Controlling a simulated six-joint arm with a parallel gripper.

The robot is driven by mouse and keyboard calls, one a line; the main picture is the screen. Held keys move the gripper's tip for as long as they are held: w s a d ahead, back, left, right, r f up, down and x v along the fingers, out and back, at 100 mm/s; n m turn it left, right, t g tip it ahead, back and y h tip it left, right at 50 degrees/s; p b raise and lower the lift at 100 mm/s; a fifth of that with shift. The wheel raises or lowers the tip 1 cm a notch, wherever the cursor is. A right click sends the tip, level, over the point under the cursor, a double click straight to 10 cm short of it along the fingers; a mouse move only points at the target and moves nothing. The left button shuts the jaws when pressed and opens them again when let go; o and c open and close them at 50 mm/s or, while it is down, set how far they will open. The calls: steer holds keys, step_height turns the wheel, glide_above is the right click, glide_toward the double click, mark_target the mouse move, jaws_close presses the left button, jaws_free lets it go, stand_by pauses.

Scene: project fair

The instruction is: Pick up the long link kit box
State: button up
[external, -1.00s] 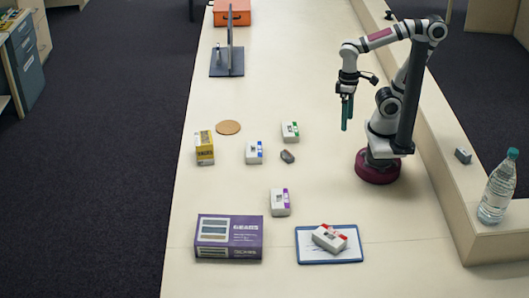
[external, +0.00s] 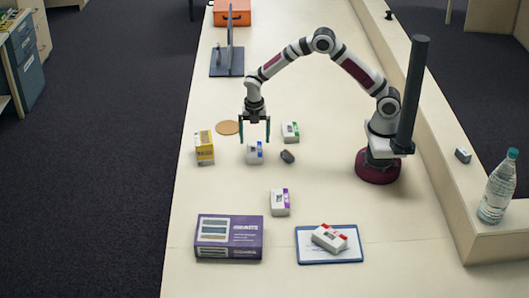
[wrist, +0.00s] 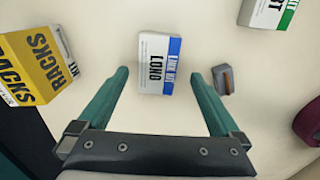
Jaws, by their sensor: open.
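The long link kit box (wrist: 153,63) is white with a blue band and the word LONG, seen in the wrist view between and just beyond my fingertips. In the wrist view my gripper (wrist: 160,72) is open and empty, with one finger on each side of the box's line. I cannot tell the exact height above the box.
A yellow RACKS box (external: 204,148) stands left, a round cork disc (external: 228,128) behind it. A small grey item (external: 287,156) and a green-banded box (external: 291,132) lie close on the right. A purple-banded box (external: 280,202) is nearer the front. A purple GEARS box (external: 229,237) stands at front left.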

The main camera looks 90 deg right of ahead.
mark_target(254, 149)
steer(key=f, duration=0.5)
steer(key=shift+w+a+f, duration=0.15)
steer(key=shift+a+f, duration=0.05)
steer(key=shift+f, duration=0.1)
steer(key=c, duration=1.4)
steer(key=shift+r, duration=0.1)
